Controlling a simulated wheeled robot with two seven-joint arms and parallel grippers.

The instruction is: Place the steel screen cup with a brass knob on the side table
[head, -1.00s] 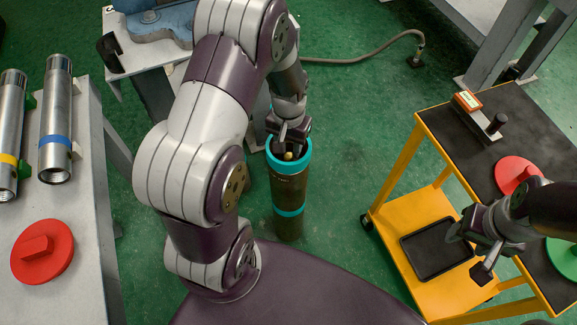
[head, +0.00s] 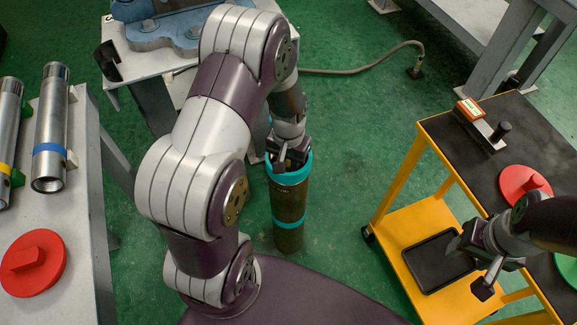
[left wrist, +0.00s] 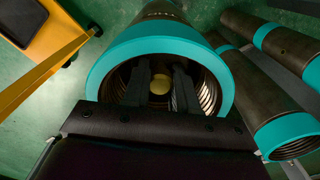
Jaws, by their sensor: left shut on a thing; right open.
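A dark upright pipe (head: 288,203) with teal bands stands on the floor in the middle of the head view. My left gripper (head: 288,160) points down into its open top. In the left wrist view the pipe's teal rim (left wrist: 112,62) surrounds my left gripper's fingers (left wrist: 158,88). They are shut on a small brass knob (left wrist: 159,86) inside the threaded mouth. The steel cup's body is not clearly visible in the dark bore. My right gripper (head: 470,268) is open and empty beside the yellow cart.
The yellow cart (head: 408,170) carries a black top, a red disc (head: 525,187) and a black tray (head: 437,260) below. A grey table (head: 70,225) at left holds steel pipes and a red cap (head: 33,263). Other teal-banded pipes (left wrist: 270,90) lie close by in the wrist view.

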